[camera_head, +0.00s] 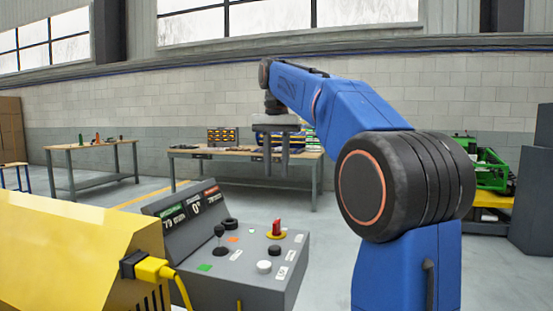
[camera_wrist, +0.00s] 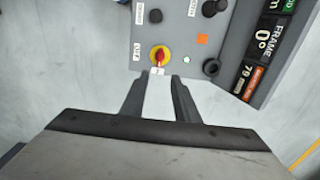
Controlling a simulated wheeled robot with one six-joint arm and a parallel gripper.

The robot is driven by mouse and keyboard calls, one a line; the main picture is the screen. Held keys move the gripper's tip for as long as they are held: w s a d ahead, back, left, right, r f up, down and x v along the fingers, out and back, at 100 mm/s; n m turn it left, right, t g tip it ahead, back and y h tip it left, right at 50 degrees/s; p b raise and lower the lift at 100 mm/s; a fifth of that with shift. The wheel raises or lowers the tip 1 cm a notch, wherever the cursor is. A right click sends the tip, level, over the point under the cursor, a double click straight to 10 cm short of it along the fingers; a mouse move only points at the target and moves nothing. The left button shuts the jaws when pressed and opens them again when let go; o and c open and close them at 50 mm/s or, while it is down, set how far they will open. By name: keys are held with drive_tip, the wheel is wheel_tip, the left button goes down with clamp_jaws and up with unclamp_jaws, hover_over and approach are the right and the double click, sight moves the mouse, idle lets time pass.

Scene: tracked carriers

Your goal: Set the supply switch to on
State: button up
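A rotary switch with a red handle on a yellow base, likely the supply switch (camera_head: 276,231), stands on the sloped grey control console (camera_head: 240,290). In the wrist view the switch (camera_wrist: 160,56) lies just beyond the fingertips, roughly in line with the gap between them. Its red handle runs roughly up and down in that picture. The small labels beside it are too blurred to read, so its setting cannot be told. My gripper (camera_head: 276,165) is open and empty, above the console and apart from the switch. The wrist view also shows both fingers of my gripper (camera_wrist: 157,85) spread.
Near the switch stand black knobs (camera_wrist: 155,16), a white button (camera_head: 264,266) and a black joystick (camera_head: 219,237). A display panel (camera_head: 188,212) rises at the console's back. A yellow housing (camera_head: 70,250) with a plugged cable is at left. A workbench (camera_head: 245,154) stands behind.

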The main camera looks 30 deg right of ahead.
drive_tip(key=shift+r, duration=1.25)
